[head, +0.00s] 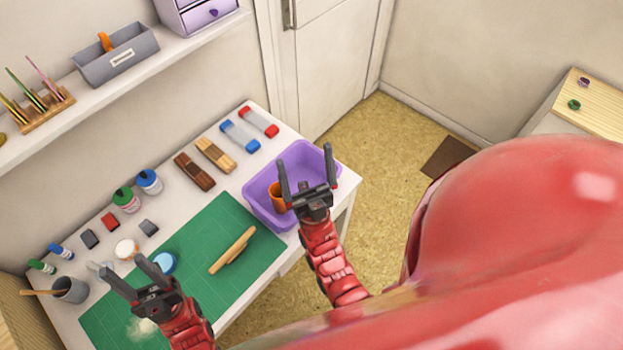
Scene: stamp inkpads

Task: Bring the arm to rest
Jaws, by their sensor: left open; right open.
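My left gripper (133,278) is open and empty above the left part of the green mat (205,230). My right gripper (306,171) is open above the purple bin (262,205), at the right end of the table. An orange object (277,196) shows inside the bin, partly behind the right gripper. Both arms reach in from the bottom of the view. No object shows between the fingers of either gripper.
A wooden piece (233,250) lies on the mat. Behind it stand a green-capped jar (126,200), a blue-capped jar (149,181) and several small blocks. A grey cup (70,290) stands at the left. A wall shelf (120,85) runs above.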

